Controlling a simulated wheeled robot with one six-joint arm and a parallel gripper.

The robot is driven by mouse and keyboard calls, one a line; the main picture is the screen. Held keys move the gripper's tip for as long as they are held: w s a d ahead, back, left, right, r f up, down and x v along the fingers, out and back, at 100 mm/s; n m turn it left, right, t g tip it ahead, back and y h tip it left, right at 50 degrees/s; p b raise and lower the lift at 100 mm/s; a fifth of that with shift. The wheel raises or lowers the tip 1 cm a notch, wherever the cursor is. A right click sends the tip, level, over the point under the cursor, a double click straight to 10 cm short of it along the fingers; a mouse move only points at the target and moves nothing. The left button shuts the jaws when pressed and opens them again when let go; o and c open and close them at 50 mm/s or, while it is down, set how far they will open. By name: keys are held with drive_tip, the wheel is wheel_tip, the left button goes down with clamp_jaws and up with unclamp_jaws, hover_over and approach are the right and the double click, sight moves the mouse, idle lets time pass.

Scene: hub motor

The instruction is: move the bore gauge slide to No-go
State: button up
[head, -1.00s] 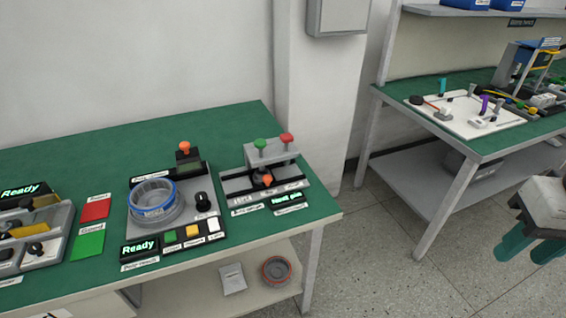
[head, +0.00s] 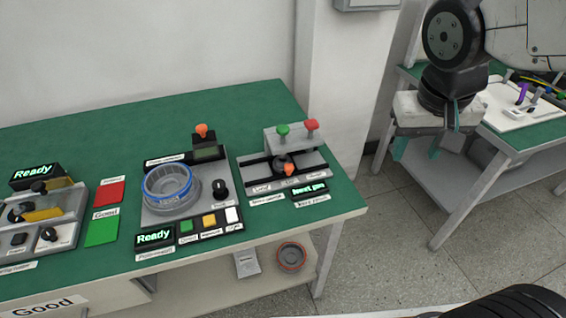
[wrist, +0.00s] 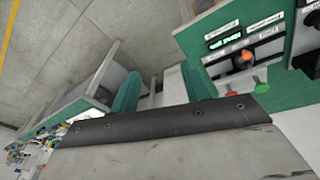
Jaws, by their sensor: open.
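The bore gauge (head: 312,162) is a grey block at the right end of the green bench, with a dark slot across it. Its slide has an orange-tipped knob (head: 289,169) near the middle of the slot; the position labels are too small to read. A green-topped plug (head: 283,131) and a red-topped plug (head: 312,125) stand behind the slot. My gripper (head: 417,149) is open and empty, in the air right of the gauge and apart from it. In the wrist view its teal fingers (wrist: 160,90) are spread, with the orange knob (wrist: 246,55) to their right.
A grey fixture with a blue-rimmed ring (head: 168,188) stands left of the gauge. Red and green cards (head: 102,228) lie further left. A second bench (head: 520,150) with parts is behind my gripper. A wall pillar (head: 335,80) rises behind the gauge.

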drive_tip(key=w+a+f+t, duration=0.1)
drive_tip(key=w+a+f, duration=0.5)
drive_tip(key=w+a, duration=0.45)
drive_tip(key=t, duration=0.1)
approach(289, 166)
drive_tip(key=shift+y, duration=0.4)
drive_tip(key=x, duration=0.7)
drive_tip(key=shift+d+f, duration=0.2)
drive_tip(key=shift+d, duration=0.1)
drive_tip(key=shift+w+f, duration=0.15)
drive_tip(key=shift+f, duration=0.25)
clamp_jaws()
drive_tip(key=shift+d, duration=0.1)
